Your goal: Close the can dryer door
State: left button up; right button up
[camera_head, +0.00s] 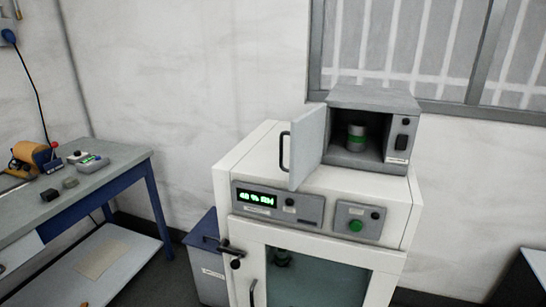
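The can dryer (372,98) is a small grey box on top of a white cabinet, right of the middle in the head view. Its door (308,142) is pale grey with a dark handle (283,150), and stands open, swung out to the left and toward me. A dark can with a green band (356,137) stands upright inside the dryer. Neither of my grippers is in view.
The white cabinet (250,158) has a front panel with a green display and a glass door below. A bench (98,172) with small tools stands at left. A blue-grey bin (205,262) is beside the cabinet. A barred window (415,45) is behind.

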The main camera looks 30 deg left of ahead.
aim_at(306, 134)
jog(key=u, duration=0.9)
jog(key=k, duration=1.2)
jog(key=u, duration=1.05)
jog(key=i, duration=1.45)
jog(key=z, duration=0.75)
jog(key=i, duration=1.15)
jog(key=z, duration=1.25)
